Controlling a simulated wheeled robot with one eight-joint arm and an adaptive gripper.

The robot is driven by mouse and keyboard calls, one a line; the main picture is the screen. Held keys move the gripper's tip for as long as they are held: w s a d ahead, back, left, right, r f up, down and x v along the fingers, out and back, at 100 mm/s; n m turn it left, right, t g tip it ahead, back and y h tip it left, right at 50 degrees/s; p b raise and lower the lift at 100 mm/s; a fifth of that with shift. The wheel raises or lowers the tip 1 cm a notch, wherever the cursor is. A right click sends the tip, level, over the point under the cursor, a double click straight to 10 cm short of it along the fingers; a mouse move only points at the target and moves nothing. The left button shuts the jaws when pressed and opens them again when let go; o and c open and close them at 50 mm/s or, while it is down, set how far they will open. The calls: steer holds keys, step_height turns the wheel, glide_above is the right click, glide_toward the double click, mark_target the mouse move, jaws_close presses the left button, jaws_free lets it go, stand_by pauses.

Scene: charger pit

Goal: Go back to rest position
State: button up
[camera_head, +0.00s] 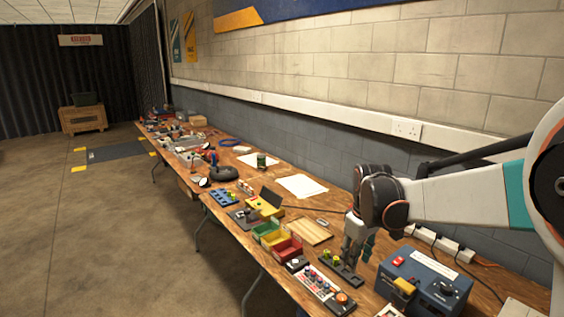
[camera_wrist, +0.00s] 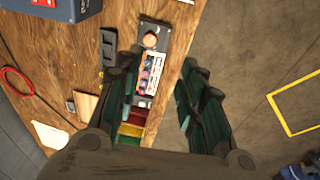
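My gripper (camera_head: 359,238) hangs low over the right part of the long wooden table (camera_head: 229,163) in the head view, near a dark strip and a button panel. In the wrist view my gripper (camera_wrist: 158,75) has its two dark green fingers spread wide apart. Nothing is between the fingertips that it grips. The button panel (camera_wrist: 150,70) lies on the table below, seen between and beyond the fingers. The dark strip (camera_head: 338,268) with a green peg lies beside the panel.
A blue box (camera_head: 428,282) with a yellow part stands at the table's right end. Red (camera_head: 288,249), yellow and green bins and a wooden board (camera_head: 309,232) lie left of my gripper. A block wall runs behind the table. The floor (camera_head: 130,240) in front is clear.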

steer(key=s+r+m+t, duration=0.1)
steer(key=s+r+m, duration=0.1)
steer(key=s+r, duration=0.35)
steer(key=s+r+m+t, duration=0.2)
steer(key=s, duration=0.7)
steer(key=s+f+m+t, duration=0.2)
steer(key=s+m, duration=0.1)
steer(key=s, duration=0.9)
steer(key=shift+s, duration=0.15)
